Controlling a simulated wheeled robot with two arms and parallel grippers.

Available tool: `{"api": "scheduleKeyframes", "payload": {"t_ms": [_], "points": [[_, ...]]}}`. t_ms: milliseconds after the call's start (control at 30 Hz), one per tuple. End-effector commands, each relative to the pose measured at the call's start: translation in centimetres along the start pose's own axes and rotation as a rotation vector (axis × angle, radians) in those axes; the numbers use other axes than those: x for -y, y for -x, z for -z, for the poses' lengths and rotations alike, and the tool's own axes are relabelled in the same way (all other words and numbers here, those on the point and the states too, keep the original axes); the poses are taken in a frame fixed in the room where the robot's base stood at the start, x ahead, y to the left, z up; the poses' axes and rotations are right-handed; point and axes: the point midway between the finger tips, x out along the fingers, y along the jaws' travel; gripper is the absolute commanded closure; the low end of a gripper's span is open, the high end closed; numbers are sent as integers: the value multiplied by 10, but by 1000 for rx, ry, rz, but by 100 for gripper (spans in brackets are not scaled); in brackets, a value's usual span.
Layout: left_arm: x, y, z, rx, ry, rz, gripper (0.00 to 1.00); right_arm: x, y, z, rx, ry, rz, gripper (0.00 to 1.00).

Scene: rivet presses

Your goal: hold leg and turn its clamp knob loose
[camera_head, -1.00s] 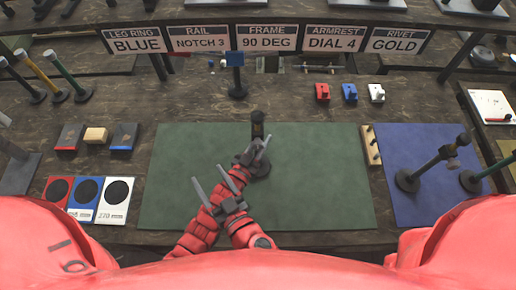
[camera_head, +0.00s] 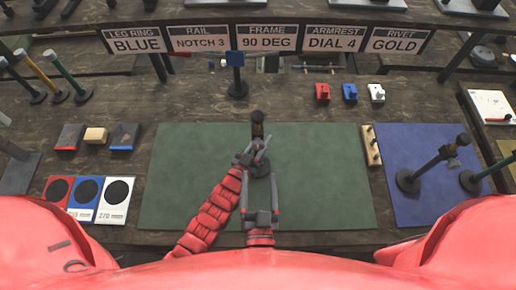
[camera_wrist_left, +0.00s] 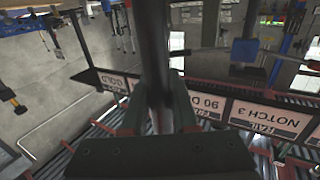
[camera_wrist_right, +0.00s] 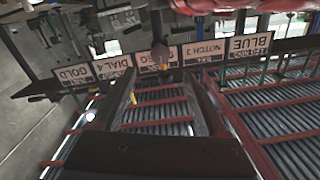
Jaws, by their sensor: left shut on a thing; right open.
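The leg (camera_head: 257,121) is a dark upright post on a round base at the middle of the green mat (camera_head: 320,185). My left gripper (camera_head: 255,152) is shut on it below its top; the left wrist view shows the dark post (camera_wrist_left: 155,50) between the fingers. My right gripper (camera_head: 262,200) is open and empty on the near side of the leg, pointing toward it. In the right wrist view a dark post with a rounded end (camera_wrist_right: 160,57) shows beyond the spread fingers (camera_wrist_right: 165,105). I cannot make out the clamp knob clearly; the left gripper covers part of the leg.
A wooden block with dark pegs (camera_head: 371,146) stands at the mat's right edge. More dark posts stand on the blue mat (camera_head: 410,208). Ring cards (camera_head: 86,198) lie to the left. A blue-topped stand (camera_head: 236,75) is behind the leg. The green mat's sides are clear.

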Motion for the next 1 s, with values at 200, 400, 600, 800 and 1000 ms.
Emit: {"api": "scheduleKeyframes", "payload": {"t_ms": [200,400,600,800,1000], "points": [[0,0,-1,2,0,0,100,-1,-27,0,-2,2,-6,24],[0,0,-1,2,0,0,100,-1,-51,1,-2,0,-7,24],[0,0,-1,3,0,0,100,-1,-74,0,-1,2,-4,24],[0,0,-1,3,0,0,100,-1,-88,0,2,3,-3,24],[0,0,-1,3,0,0,100,0,-93,0,1,4,1,24]]}}
